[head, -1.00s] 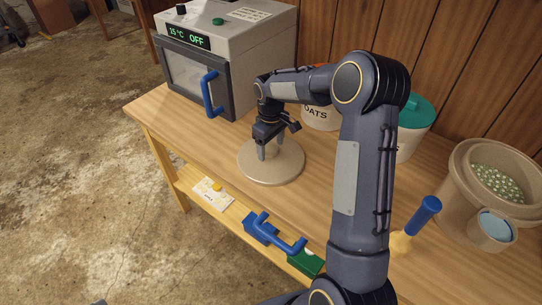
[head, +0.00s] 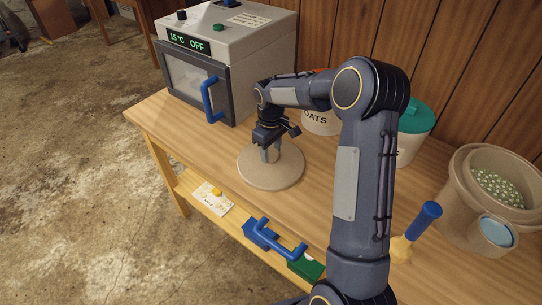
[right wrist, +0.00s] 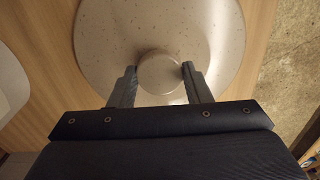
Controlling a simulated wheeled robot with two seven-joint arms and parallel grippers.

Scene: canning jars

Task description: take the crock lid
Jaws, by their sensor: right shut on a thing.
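The crock lid (head: 270,172) is a round, flat, beige speckled disc lying on the wooden bench in front of the oven. In the right wrist view the lid (right wrist: 110,35) fills the upper middle, with a round knob (right wrist: 160,72) at its centre. My right gripper (head: 270,155) reaches down over the lid. In the right wrist view its two fingers (right wrist: 159,80) are on either side of the knob, shut on it. The lid appears to rest on the bench. My left gripper is not in view.
A grey oven (head: 225,60) with a blue handle stands at the back left. An oats jar (head: 320,121) and a teal-lidded jar (head: 416,125) stand behind my arm. A beige crock (head: 470,215) and a blue-handled tool (head: 424,222) are at right. A blue handle (head: 280,238) shows below the front edge.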

